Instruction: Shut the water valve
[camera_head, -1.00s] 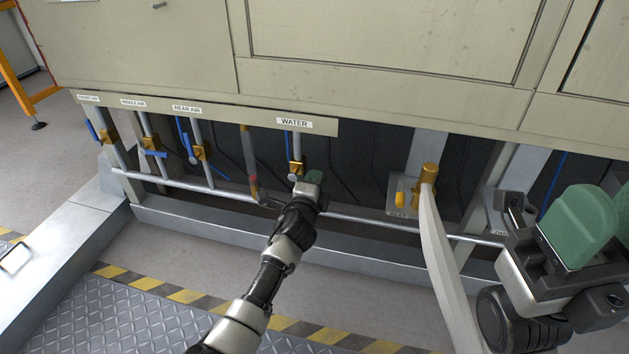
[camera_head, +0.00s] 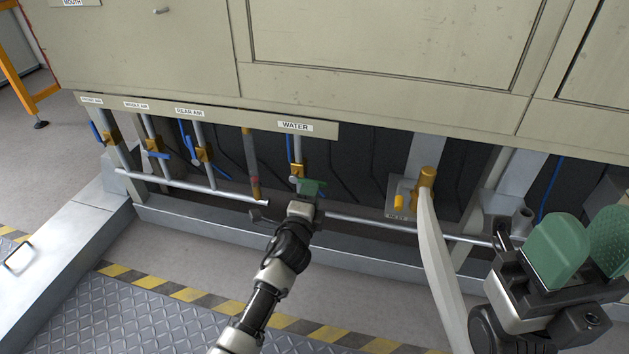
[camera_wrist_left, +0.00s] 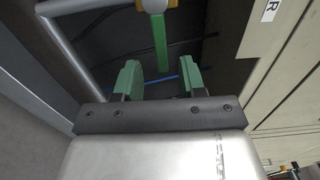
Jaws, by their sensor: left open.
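The water valve has a brass body (camera_head: 297,170) on a pipe below the WATER label (camera_head: 295,126). In the left wrist view, its green lever (camera_wrist_left: 160,42) extends from the brass part at the top edge. My left gripper (camera_head: 311,188) is just below the valve in the head view. In the left wrist view, the gripper (camera_wrist_left: 160,80) is open, with a green finger on each side of the lever's line. The lever's end is ahead of the fingers, and I see no contact. My right gripper (camera_head: 588,243) is open and empty at the right.
Other brass valves with blue levers, such as the rear air valve (camera_head: 204,153), stand to the left. A horizontal pipe (camera_head: 385,224) runs near my left gripper. A brass fitting (camera_head: 426,178) is to the right. The furnace cabinet (camera_head: 380,85) overhangs the valves.

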